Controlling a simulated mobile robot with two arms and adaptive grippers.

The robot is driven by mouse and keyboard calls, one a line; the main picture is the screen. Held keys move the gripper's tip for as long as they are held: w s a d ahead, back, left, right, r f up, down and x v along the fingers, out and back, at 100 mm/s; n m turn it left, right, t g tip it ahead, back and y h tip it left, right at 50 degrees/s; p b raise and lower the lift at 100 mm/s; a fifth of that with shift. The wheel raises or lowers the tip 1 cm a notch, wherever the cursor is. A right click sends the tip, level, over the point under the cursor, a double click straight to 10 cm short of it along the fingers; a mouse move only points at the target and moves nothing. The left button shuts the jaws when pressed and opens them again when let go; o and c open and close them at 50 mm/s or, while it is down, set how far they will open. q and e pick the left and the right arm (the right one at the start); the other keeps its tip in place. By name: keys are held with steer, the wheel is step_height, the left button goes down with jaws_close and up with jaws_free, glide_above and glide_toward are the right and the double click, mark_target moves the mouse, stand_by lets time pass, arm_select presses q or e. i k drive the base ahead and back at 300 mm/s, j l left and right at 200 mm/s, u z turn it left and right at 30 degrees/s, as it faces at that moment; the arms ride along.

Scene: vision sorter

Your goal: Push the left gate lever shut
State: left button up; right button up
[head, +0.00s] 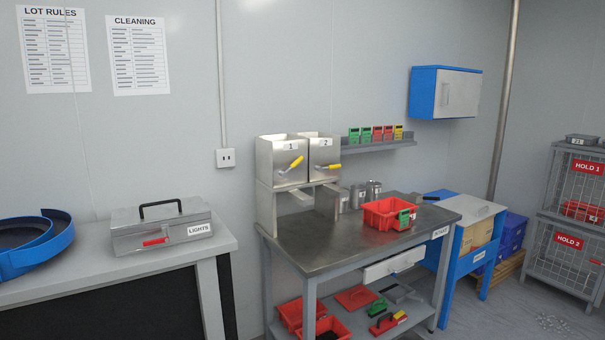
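Two metal hoppers stand side by side on a stand at the back left of the metal table. The left hopper (280,151), marked 1, has a gate lever (291,164) with a yellow grip on its front; the grip slants up to the right. The right hopper (324,150), marked 2, has a similar yellow lever (328,167) that slants less steeply. Whether either gate is open is too small to tell. Neither of my grippers is in view.
On the metal table (350,245), a red bin (383,214) with a green card and several metal canisters stand right of the hoppers. The table's front left is clear. A grey box (160,228) labelled LIGHTS sits on the left bench. A shelf (378,146) holds several coloured cards.

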mark_target(282, 174)
steer(key=i+u, duration=0.25)
steer(key=i, duration=1.15)
